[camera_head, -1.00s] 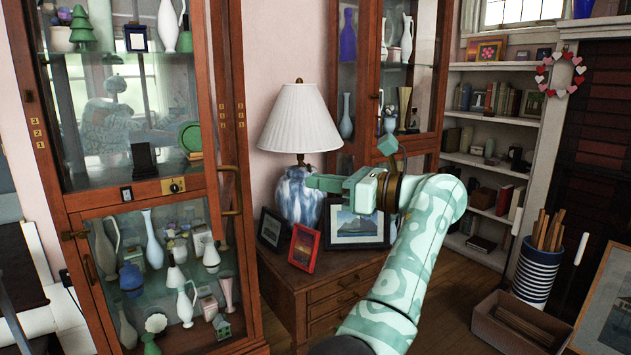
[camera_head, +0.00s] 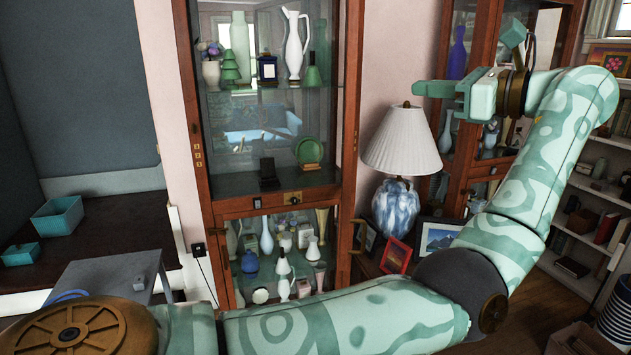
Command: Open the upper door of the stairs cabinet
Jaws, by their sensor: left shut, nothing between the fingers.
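A tall brown wooden cabinet (camera_head: 200,150) with glass doors stands left of centre. Its upper door (camera_head: 297,120) looks shut, with vases, a green plate and small ornaments behind the glass. A brass lock plate (camera_head: 292,196) sits on the rail below that glass. A second glass-fronted cabinet (camera_head: 468,190) stands farther back on the right, partly hidden by my arm. No readable label tells which is the stairs cabinet. My left gripper (camera_head: 428,90) is shut and empty, pointing left in the air above and right of the lamp, apart from the nearer cabinet. My right gripper is out of view.
A lamp (camera_head: 400,145) with a white shade and picture frames (camera_head: 397,256) stand right of the nearer cabinet. A grey table (camera_head: 110,272) is at lower left, near teal boxes (camera_head: 58,217) on a dark surface. Shelves (camera_head: 600,185) stand at the right.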

